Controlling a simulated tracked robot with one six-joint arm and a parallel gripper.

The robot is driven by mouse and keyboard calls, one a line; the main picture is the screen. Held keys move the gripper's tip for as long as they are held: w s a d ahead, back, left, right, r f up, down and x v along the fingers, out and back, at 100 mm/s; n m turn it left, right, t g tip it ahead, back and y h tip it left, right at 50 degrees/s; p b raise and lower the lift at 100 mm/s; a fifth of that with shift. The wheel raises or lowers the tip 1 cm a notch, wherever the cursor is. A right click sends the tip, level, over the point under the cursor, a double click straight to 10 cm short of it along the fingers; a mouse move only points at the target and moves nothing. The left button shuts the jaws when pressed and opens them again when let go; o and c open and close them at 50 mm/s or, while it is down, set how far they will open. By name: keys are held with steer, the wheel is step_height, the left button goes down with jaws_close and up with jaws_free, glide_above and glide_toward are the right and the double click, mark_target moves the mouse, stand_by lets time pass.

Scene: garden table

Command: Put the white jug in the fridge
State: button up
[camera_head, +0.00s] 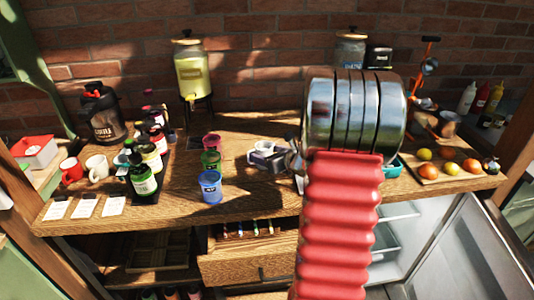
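My arm, a red ribbed sleeve topped by silver rings, fills the middle right and hides part of the table. Grey and dark parts beside it (293,160) may belong to my gripper; its fingers are not clear, and I cannot tell whether it is open or shut. A small white and grey thing (265,150) lies just left of these parts; I cannot tell if it is the white jug. No other clear white jug shows. The fridge stands open under the table at the lower right, with pale shelves (397,217) inside and its door (470,255) swung out to the right.
The wooden table (240,207) bears red, green and blue cups (209,186), bottles (143,177), red and white mugs (97,166), a black canister (101,113) and a yellow drink dispenser (190,72). Fruit lies on a board (433,177) at right. A drawer (250,266) is below.

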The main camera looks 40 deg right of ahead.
stand_by(0.3)
steer(key=v, duration=1.3)
steer(key=shift+s, duration=0.45)
